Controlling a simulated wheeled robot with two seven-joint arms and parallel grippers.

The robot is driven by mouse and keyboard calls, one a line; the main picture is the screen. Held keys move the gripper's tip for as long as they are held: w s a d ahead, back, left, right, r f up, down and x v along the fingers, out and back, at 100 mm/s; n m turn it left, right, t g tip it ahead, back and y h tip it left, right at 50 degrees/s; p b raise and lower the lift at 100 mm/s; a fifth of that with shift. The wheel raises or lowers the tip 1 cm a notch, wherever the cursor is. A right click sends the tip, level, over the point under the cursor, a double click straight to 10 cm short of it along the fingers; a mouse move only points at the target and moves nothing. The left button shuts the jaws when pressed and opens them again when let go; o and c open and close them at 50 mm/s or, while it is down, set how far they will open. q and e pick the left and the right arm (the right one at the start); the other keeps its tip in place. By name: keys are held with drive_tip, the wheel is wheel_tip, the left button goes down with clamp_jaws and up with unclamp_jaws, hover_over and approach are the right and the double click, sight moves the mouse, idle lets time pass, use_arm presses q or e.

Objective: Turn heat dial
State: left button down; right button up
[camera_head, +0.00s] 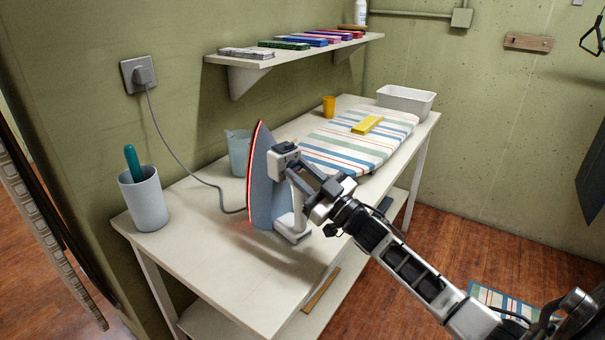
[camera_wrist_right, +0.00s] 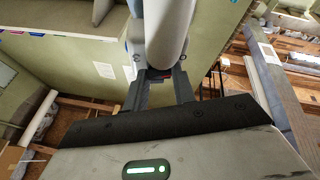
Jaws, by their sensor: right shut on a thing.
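The iron (camera_head: 262,185) stands upright on its heel on the white table, its grey soleplate facing left and its edge glowing red. My right gripper (camera_head: 296,170) reaches in from the right and is shut on a small part at the iron's handle side. In the right wrist view the two dark fingers (camera_wrist_right: 160,88) close around a small dark part with a bit of red, under the pale rounded handle (camera_wrist_right: 168,35). The heat dial itself is hidden by the fingers, so its setting cannot be read. My left gripper is not in view.
The white table (camera_head: 185,240) also holds a grey cup (camera_head: 145,205) with a teal-handled thing, a clear jug (camera_head: 238,150), a striped ironing board (camera_head: 345,145) and a white bin (camera_head: 405,98). The iron's cord runs to a wall outlet (camera_head: 138,75). A shelf (camera_head: 240,62) overhangs the back.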

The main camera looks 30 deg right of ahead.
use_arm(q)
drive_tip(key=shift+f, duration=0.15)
use_arm(e)
drive_tip(key=o, duration=1)
drive_tip(key=shift+s+f, duration=0.2)
drive_tip(key=shift+s, duration=0.1)
use_arm(q)
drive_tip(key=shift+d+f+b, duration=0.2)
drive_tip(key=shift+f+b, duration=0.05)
drive_tip(key=shift+b, duration=0.85)
use_arm(e)
drive_tip(key=v, duration=1.5)
drive_tip(key=shift+s, duration=0.2)
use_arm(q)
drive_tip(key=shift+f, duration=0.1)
use_arm(e)
drive_tip(key=shift+r, duration=0.1)
